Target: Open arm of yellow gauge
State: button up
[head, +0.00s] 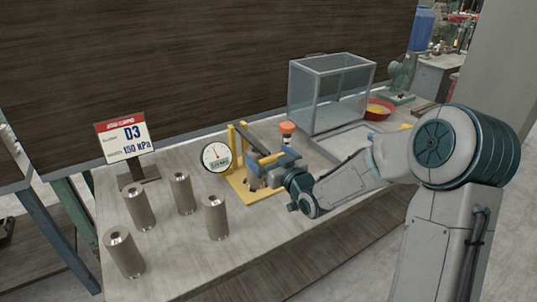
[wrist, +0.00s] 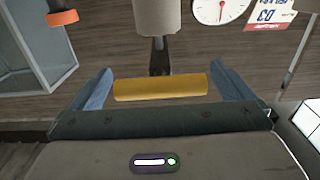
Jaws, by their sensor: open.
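The yellow gauge (head: 231,150) stands on the bench, with a yellow base and upright. Its round white dial (head: 217,157) has a red needle and faces forward; the dial also shows at the top of the wrist view (wrist: 211,8). A dark arm runs from the upright down toward my gripper (head: 268,167), which covers part of the gauge. In the wrist view, a yellow bar (wrist: 160,87) lies crosswise between the two fingers of my gripper (wrist: 160,72). The jaws are open, with gaps beside the bar. A grey cylinder and dark rod are just beyond it.
Several metal cylinders (head: 183,193) stand at the bench's front left. A sign reading D3, 150 kPa (head: 127,139) stands behind them. An orange-topped object (head: 287,129) and a glass case (head: 330,92) are behind my gripper.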

jog(key=shift+w+a, duration=0.3)
jog(key=shift+w, duration=0.1)
